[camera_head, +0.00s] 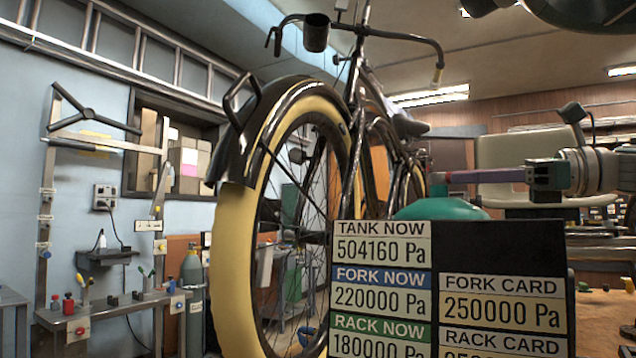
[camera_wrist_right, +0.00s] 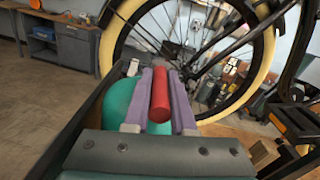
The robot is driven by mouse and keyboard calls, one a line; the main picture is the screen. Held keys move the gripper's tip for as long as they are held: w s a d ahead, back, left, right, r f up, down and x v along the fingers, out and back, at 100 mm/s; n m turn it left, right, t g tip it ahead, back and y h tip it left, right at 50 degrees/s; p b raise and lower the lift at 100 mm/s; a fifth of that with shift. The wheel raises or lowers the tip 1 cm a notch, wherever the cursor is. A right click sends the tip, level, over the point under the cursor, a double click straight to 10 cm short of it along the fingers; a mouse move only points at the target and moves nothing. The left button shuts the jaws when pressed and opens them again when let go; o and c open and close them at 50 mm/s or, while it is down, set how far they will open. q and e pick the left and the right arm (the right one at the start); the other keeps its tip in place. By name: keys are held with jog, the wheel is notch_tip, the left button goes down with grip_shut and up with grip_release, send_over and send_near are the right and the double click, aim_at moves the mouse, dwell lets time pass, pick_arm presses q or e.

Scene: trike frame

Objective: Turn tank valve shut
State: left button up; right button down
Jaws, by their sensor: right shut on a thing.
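The tank (camera_head: 440,209) is teal, and only its rounded top shows behind the display board. It also shows in the right wrist view (camera_wrist_right: 118,105), beside and below the fingers. My right gripper (camera_head: 462,177) reaches in from the right, above the tank top. In the right wrist view its two purple fingers (camera_wrist_right: 160,100) are shut on a red bar (camera_wrist_right: 160,94), which seems to be the valve handle. How the bar joins the tank is hidden. The display board (camera_head: 500,240) reads TANK NOW 504160 Pa, FORK NOW 220000 Pa and RACK NOW 180000 Pa. My left gripper is not in view.
A large bicycle (camera_head: 236,245) with cream tyres stands just left of and behind the tank. A workbench with bottles (camera_head: 110,312) and a grey-green cylinder (camera_head: 193,285) stand at the left wall. In the right wrist view, open floor (camera_wrist_right: 45,120) lies at the left.

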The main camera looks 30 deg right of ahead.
jog(key=shift+a+f, duration=0.1)
jog(key=shift+f, duration=0.1)
jog(key=c, duration=0.8)
grip_release()
jog(key=shift+w+r, duration=0.1)
jog(key=shift+w, duration=0.05)
jog(key=shift+o, duration=0.2)
jog(key=shift+s+d, duration=0.35)
jog(key=shift+s, duration=0.1)
jog(key=b+v, duration=0.1)
jog(key=v, duration=0.2)
jog(key=shift+s+d, duration=0.15)
jog(key=shift+s, duration=0.05)
jog(key=shift+p+v, duration=0.55)
jog(key=shift+v, duration=2.15)
jog(key=shift+s, duration=0.1)
